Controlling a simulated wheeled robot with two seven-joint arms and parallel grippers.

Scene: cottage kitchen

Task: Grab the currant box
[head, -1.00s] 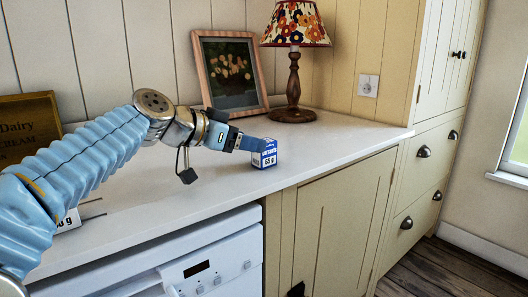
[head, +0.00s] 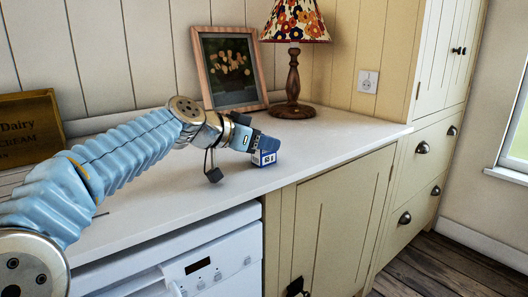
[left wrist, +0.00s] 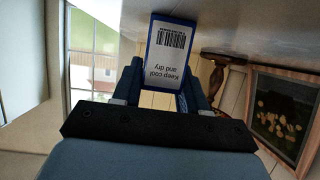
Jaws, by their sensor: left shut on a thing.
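A small blue and white box (head: 264,158), which I take as the currant box, is at the front part of the white counter. Its name is not readable in the head view. My left gripper (head: 264,145) is shut on it from above and behind, covering its upper part. In the left wrist view the box (left wrist: 168,52) sits between the two dark blue fingers, its white face with a barcode and "Keep cool and dry" showing. I cannot tell whether its base touches the counter. My right gripper is not in view.
A lamp (head: 293,85) and a framed picture (head: 229,68) stand at the back of the counter (head: 340,128). A dairy sign (head: 30,125) leans at the left. A white appliance (head: 215,262) is below. The counter right of the box is clear.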

